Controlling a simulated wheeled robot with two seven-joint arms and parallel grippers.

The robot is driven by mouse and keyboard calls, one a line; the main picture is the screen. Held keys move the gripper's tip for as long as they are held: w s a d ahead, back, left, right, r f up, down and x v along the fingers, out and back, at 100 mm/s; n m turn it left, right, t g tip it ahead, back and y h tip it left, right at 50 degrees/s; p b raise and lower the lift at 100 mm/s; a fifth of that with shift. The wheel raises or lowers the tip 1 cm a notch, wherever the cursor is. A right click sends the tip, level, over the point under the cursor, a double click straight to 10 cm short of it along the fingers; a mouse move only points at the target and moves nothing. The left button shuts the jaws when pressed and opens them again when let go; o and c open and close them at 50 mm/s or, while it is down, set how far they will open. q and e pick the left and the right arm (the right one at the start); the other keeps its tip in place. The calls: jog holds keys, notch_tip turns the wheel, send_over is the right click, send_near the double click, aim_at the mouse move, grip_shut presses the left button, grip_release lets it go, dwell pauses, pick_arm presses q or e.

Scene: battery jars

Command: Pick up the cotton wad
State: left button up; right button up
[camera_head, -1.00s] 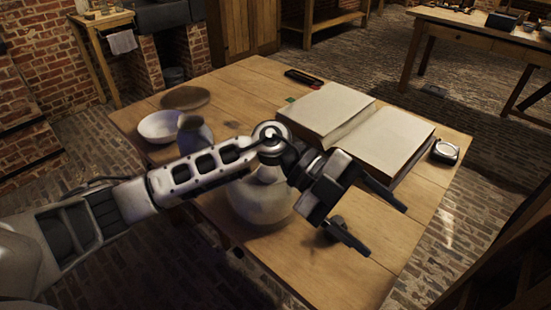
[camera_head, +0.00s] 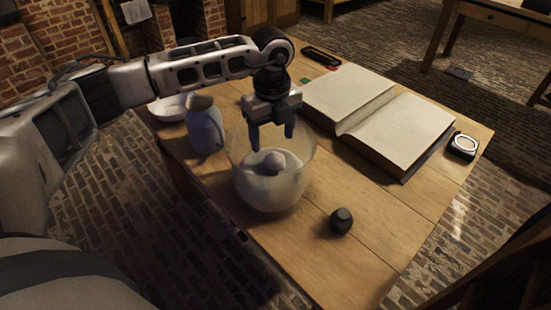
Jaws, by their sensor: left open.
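A glass bowl (camera_head: 268,195) stands on the wooden table and holds soft white stuff that looks like cotton. A rounded white lump, which looks like a cotton wad (camera_head: 275,161), sits on top inside the bowl. My left gripper (camera_head: 272,142) points down over the bowl, its two fingers spread apart and empty. The fingertips are just above the white lump in the picture; I cannot tell the exact gap or whether they touch it. My right gripper is not in view.
A blue-grey jug (camera_head: 205,130) and a white dish (camera_head: 168,108) stand left of the bowl. A large open book (camera_head: 400,130) lies to the right. A small dark lump (camera_head: 341,221) lies near the front edge, and a metal-rimmed item (camera_head: 464,146) at the right edge.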

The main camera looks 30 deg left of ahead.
aim_at(275, 157)
pick_arm(q)
jog(key=shift+d+f+p, duration=0.2)
jog(key=shift+f+p, duration=0.1)
jog(key=shift+f, duration=1.4)
jog(key=shift+d+f+p, duration=0.2)
jog(key=shift+f+p, duration=0.05)
jog(key=shift+f, duration=1.4)
jog(key=c, duration=1)
